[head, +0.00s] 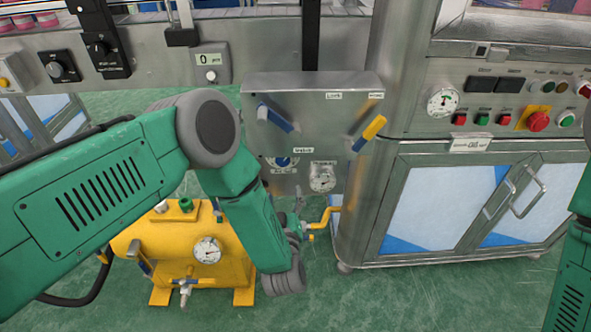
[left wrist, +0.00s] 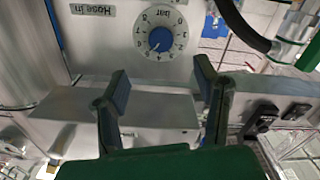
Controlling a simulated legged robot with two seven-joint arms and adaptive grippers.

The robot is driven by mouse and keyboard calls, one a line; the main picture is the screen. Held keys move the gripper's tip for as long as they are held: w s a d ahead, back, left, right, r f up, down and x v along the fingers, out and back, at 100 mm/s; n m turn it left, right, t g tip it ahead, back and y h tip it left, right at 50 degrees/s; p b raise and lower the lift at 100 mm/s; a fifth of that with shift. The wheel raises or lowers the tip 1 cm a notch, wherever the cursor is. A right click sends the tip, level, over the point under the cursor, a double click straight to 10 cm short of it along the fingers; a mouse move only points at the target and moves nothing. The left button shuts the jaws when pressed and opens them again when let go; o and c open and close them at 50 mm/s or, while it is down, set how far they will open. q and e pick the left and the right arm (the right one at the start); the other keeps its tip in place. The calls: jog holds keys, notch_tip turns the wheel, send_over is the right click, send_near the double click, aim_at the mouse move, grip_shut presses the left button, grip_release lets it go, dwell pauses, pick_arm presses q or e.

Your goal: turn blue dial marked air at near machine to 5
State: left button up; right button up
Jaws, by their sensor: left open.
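The blue dial (head: 284,162) is on the lower part of the grey metal panel of the near machine, left of a round gauge. In the left wrist view, which is upside down, the blue dial (left wrist: 160,40) sits on a white round scale with numbers and "bar". A pale pointer mark seems to show at its lower left, but its exact reading is unclear. My left gripper (left wrist: 160,72) is open and empty, its two dark fingers apart, with the dial beyond the gap between their tips. In the head view my left gripper (head: 301,222) is small, below the dial. My right gripper is out of view.
A blue-handled lever (head: 275,118) and a yellow-handled lever (head: 369,133) stick out above the dial. The gauge (head: 322,177) is close on its right. A yellow tank (head: 178,248) stands below. A "Hose in" label (left wrist: 93,10) is beside the dial.

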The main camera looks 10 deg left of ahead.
pick_arm(q)
jog(key=shift+s, duration=0.1)
jog(key=s+a+m+g+h+p, duration=0.1)
jog(key=s+a+g, duration=0.3)
jog(key=s, duration=0.7)
jog(key=s+a+m+g+h+p, duration=0.2)
jog(key=s+g, duration=0.5)
jog(key=s, duration=0.5)
jog(key=s+a+m+g+h+p, duration=0.2)
jog(key=s+a+m+g+p, duration=0.2)
jog(key=s, duration=0.8)
jog(key=shift+a+f+g, duration=0.15)
jog(key=shift+a+g, duration=0.75)
jog(key=shift+a, duration=0.15)
jog(key=shift+w, duration=0.15)
